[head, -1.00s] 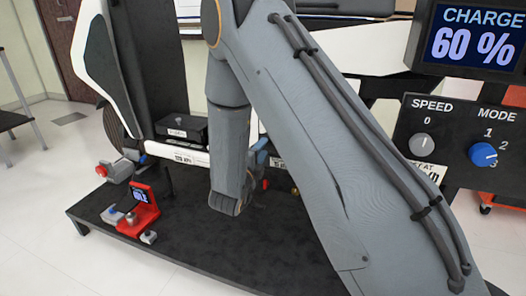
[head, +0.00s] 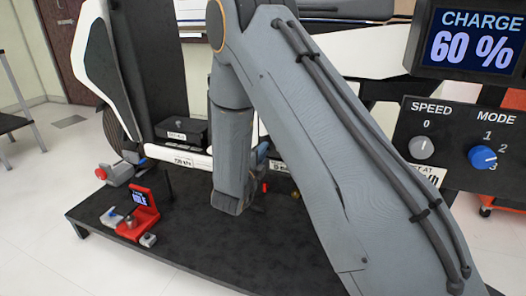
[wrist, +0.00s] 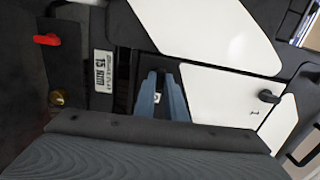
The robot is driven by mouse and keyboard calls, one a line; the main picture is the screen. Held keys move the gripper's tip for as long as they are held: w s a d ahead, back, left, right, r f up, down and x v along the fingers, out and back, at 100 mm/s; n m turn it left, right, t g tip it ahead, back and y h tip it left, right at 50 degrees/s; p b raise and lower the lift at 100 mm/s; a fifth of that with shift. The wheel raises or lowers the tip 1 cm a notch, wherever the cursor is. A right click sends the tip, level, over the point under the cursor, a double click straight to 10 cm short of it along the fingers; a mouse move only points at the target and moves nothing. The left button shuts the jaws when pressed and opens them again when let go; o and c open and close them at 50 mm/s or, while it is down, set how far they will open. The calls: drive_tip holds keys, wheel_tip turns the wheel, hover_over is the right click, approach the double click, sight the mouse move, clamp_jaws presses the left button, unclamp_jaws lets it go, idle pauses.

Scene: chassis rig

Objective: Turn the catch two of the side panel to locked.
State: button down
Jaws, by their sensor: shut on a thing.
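The white side panel (wrist: 222,98) fills the middle right of the wrist view. One black catch (wrist: 268,97) stands on its right part, apart from my gripper. My gripper (wrist: 160,80) has two blue fingers pointing into a dark gap at the panel's left edge. They are shut on a small dark piece that looks like a catch handle, mostly hidden between the fingertips. I cannot read which catch it is or how far it is turned. In the head view my arm hides most of the panel, and a bit of blue finger (head: 262,153) shows behind it.
A plate marked 15 Nm (wrist: 103,70), a red handle (wrist: 47,40) and a brass part (wrist: 58,98) lie left of my gripper. In the head view, a red device (head: 140,215) stands on the black platform (head: 190,245). A control box (head: 460,150) is at right.

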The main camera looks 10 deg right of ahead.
drive_tip(key=shift+n+p, duration=5.95)
drive_tip(key=shift+n, duration=2.95)
drive_tip(key=c, duration=1.8)
unclamp_jaws()
drive_tip(key=p+v, duration=0.1)
drive_tip(key=v, duration=0.7)
